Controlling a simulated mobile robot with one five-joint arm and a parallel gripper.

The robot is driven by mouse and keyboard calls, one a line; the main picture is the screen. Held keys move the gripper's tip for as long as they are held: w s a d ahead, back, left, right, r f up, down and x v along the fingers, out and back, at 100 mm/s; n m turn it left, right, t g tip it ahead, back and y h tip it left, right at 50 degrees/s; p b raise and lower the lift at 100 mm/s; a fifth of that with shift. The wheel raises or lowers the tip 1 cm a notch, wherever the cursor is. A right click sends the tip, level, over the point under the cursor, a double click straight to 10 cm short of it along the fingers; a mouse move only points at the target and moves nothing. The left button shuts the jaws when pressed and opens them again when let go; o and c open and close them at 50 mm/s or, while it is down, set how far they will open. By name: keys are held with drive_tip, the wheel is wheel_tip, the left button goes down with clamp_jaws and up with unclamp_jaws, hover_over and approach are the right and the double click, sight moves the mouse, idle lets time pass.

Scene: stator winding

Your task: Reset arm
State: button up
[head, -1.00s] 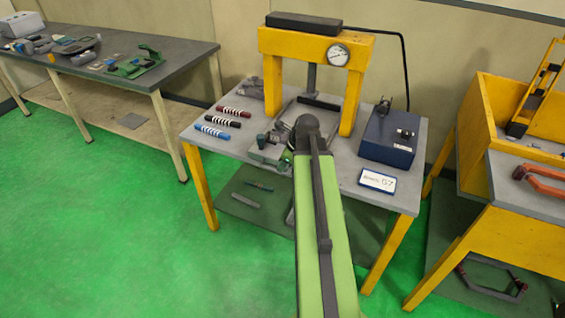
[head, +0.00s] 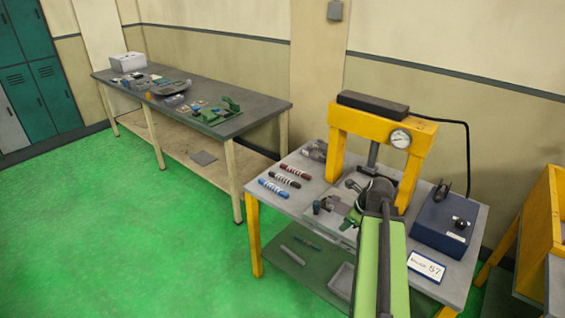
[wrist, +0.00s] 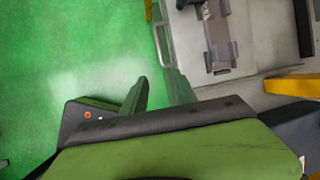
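My arm reaches over the press table (head: 300,205) in the head view, its end in front of the yellow press (head: 385,122). My gripper (wrist: 156,76) shows in the wrist view with two grey-green fingers apart and green floor between them. Nothing shows between the fingers. They are beside the table's edge, over or near the floor. In the head view my arm hides much of the gripper and part of the table top.
A long workbench (head: 215,90) with parts stands behind left, teal lockers (head: 50,90) beyond. Green floor at left is clear.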

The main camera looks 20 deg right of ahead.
drive_tip(key=w+a+f+n+g+y, duration=0.1)
drive_tip(key=w+a+n, duration=0.3)
drive_tip(key=a, duration=0.9)
drive_tip(key=w+a+n+g, duration=0.1)
drive_tip(key=w+a+n, duration=0.25)
drive_tip(key=a, duration=0.95)
drive_tip(key=s+a+n+g, duration=0.1)
drive_tip(key=s+a+n, duration=0.2)
drive_tip(key=n, duration=0.8)
drive_tip(key=s+a+f+n+g+h, duration=0.1)
drive_tip(key=s+a+n, duration=0.3)
drive_tip(key=n, duration=0.7)
drive_tip(key=shift+s+a+f+g, duration=0.15)
drive_tip(key=shift+a+f+g, duration=0.1)
drive_tip(key=shift+a+g, duration=0.25)
drive_tip(key=shift+a+n, duration=0.1)
drive_tip(key=shift+n, duration=0.15)
